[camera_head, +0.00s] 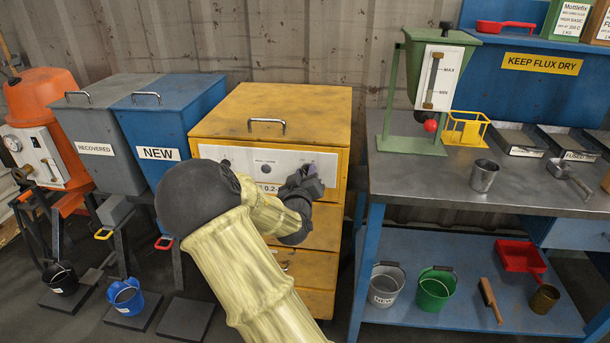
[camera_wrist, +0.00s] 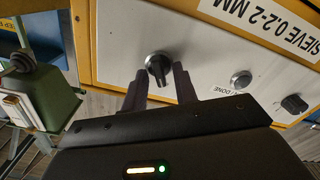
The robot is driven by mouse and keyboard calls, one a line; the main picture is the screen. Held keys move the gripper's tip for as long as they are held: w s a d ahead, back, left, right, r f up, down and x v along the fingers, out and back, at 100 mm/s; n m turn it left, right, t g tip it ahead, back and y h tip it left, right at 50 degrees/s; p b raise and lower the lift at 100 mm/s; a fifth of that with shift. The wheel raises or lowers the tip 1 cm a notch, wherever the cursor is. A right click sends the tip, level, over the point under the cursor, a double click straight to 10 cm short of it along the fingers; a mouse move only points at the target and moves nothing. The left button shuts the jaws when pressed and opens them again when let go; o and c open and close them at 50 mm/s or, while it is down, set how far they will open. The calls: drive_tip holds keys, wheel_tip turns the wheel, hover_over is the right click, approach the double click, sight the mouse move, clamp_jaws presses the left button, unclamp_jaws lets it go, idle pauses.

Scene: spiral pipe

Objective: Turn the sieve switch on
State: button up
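The yellow sieve cabinet (camera_head: 318,115) has a white panel (camera_head: 240,155) on its front. In the wrist view a black rotary knob (camera_wrist: 157,67) sits on this panel, with a narrow grip bar. My gripper (camera_wrist: 161,70) is open, with one dark finger on each side of the knob. Small gaps show between fingers and bar; contact cannot be told. A round button (camera_wrist: 241,80) and a second black knob (camera_wrist: 294,103) are farther right on the panel. In the head view my gripper (camera_head: 313,181) is at the panel's right end and hides the knob there.
A grey bin (camera_head: 95,125) and a blue bin (camera_head: 168,112) stand left of the cabinet. A metal workbench (camera_head: 420,180) with a green hopper stand (camera_head: 408,146) is close on the right. A label reading "SIEVE 0.2-2 MM" (camera_wrist: 270,20) is beside the panel.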

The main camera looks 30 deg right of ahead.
drive_tip(key=c, duration=0.5)
drive_tip(key=shift+o, duration=0.2)
drive_tip(key=shift+m+b, duration=0.3)
drive_tip(key=shift+m, duration=0.1)
drive_tip(key=shift+s+d+m+b, duration=0.1)
drive_tip(key=shift+m+b, duration=2.3)
drive_tip(key=shift+m, duration=0.4)
drive_tip(key=shift+s+d+m+b, duration=0.1)
drive_tip(key=shift+m+b, duration=2.25)
drive_tip(key=shift+m, duration=0.45)
drive_tip(key=o, duration=0.6)
